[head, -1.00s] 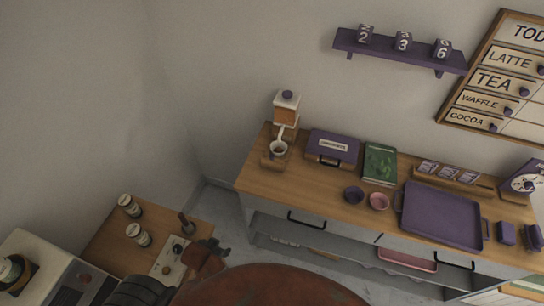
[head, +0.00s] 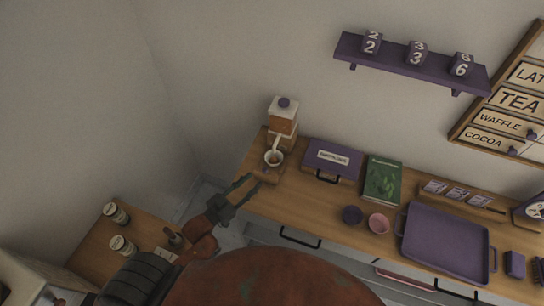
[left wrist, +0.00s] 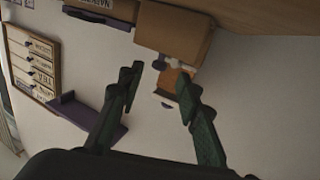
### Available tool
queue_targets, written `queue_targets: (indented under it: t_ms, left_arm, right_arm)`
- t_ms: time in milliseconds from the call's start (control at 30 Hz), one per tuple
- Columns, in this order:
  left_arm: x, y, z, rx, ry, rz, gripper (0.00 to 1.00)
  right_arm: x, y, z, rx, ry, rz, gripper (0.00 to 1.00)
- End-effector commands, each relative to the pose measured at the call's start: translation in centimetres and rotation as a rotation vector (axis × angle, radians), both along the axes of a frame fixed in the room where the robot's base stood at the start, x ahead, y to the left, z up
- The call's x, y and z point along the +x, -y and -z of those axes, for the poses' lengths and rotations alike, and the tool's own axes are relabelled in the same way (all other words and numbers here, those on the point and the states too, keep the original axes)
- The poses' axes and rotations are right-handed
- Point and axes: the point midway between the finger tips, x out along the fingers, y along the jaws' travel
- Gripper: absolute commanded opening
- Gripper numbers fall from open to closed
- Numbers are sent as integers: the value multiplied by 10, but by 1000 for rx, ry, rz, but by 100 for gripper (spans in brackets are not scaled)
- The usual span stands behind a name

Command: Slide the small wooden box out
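The small wooden box (head: 266,175) sits at the left end of the wooden counter, at the front of a grinder-like dispenser (head: 283,118) with a white top, orange middle and purple knob. In the left wrist view, which is upside down, the box (left wrist: 178,28) lies beyond the open fingers (left wrist: 160,76). My right gripper is out of view.
The counter (head: 300,205) also holds a purple case (head: 332,158), a green book (head: 382,180), two small bowls and a purple tray (head: 445,240). A purple shelf (head: 412,62) hangs above. A lower side table (head: 95,245) with jars is at left.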

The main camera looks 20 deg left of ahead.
Motion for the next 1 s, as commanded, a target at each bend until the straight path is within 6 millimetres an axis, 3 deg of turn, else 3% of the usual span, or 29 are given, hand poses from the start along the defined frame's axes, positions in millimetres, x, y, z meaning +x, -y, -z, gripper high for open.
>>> queue_targets:
  t_ms: [67, 133, 333, 467, 567, 800, 1000]
  left_arm:
    - [0, 0, -2, -7, 14, 4, 32]
    - [4, 1, -3, -10, 21, 4, 32]
    - [29, 9, -5, -11, 24, 1, 32]
    - [48, 15, -4, -11, 23, 0, 32]
    - [60, 19, -4, -10, 22, 0, 32]
    - [72, 24, -3, -8, 20, 2, 32]
    - [72, 24, -2, -9, 19, 3, 32]
  right_arm:
    - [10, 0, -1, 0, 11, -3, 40]
    - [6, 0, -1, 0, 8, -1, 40]
    - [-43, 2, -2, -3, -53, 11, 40]
    - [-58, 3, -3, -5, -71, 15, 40]
    - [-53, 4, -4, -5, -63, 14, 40]
    - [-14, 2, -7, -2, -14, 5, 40]
    - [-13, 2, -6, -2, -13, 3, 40]
